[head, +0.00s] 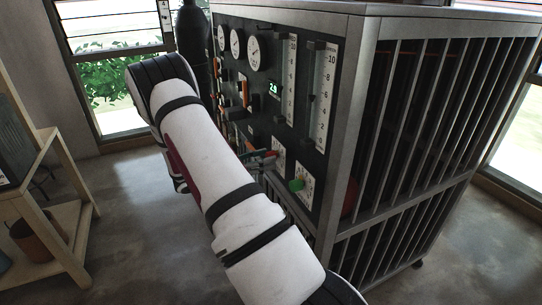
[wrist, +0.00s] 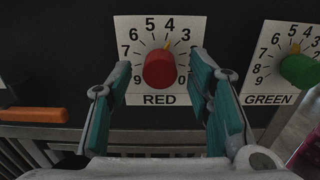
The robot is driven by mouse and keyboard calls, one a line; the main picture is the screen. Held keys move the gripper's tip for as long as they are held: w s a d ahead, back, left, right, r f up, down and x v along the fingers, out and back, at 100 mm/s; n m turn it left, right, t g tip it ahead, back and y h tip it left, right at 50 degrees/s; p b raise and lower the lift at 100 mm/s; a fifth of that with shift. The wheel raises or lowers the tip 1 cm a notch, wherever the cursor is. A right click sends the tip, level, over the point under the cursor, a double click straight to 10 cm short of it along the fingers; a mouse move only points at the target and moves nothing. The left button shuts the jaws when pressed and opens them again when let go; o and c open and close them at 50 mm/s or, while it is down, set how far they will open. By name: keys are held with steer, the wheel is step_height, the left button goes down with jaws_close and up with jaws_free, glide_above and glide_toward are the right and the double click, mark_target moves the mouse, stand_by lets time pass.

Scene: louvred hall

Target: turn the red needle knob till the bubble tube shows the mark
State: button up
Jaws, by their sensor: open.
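The red needle knob (wrist: 160,68) sits on a white dial plate marked RED (wrist: 133,30) in the wrist view. A small yellow pointer above it lies between 3 and 4, nearer 4. My gripper (wrist: 162,66) is open, its teal fingers left and right of the knob with gaps showing; contact cannot be told. In the head view my gripper (head: 263,158) is at the panel, partly hidden by my arm. Two upright scaled tubes, a left one (head: 290,80) and a right one (head: 326,95), stand on the panel. Their bubble levels and the mark are too small to read.
A green knob (wrist: 299,70) on its own dial is close right of my right finger. An orange handle (wrist: 33,114) lies at left. Round gauges (head: 257,52) and a small green-digit display (head: 273,88) are higher on the panel. A wooden shelf (head: 60,215) stands left across open floor.

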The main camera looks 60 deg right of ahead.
steer(key=shift+x, duration=1.1)
jaws_close()
